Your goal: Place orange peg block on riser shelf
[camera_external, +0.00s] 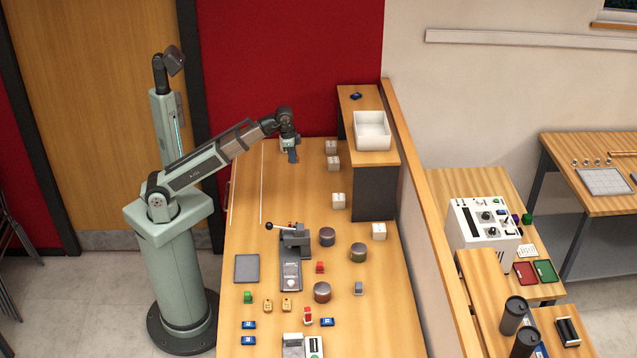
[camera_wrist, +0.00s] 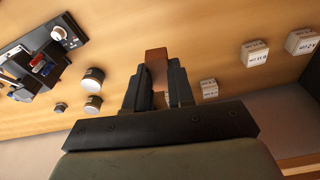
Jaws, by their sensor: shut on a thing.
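My gripper (camera_external: 291,155) is above the far part of the bench, to the left of the riser shelf. In the wrist view, its two dark fingers (camera_wrist: 157,82) are shut on an orange-brown block (camera_wrist: 156,60), which looks like the orange peg block and sticks out past the fingertips. In the outside view I cannot make out the block at the gripper. The riser shelf (camera_external: 378,158) is a raised wooden top with dark sides at the bench's right edge.
A white bin (camera_external: 372,138) and a small blue item (camera_external: 356,96) stand on the shelf top. Several white blocks (camera_external: 338,200) stand on the bench left of the shelf. A grey machine (camera_external: 291,255) and round tins (camera_external: 327,236) are nearer. A wooden partition (camera_external: 420,190) runs along the right.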

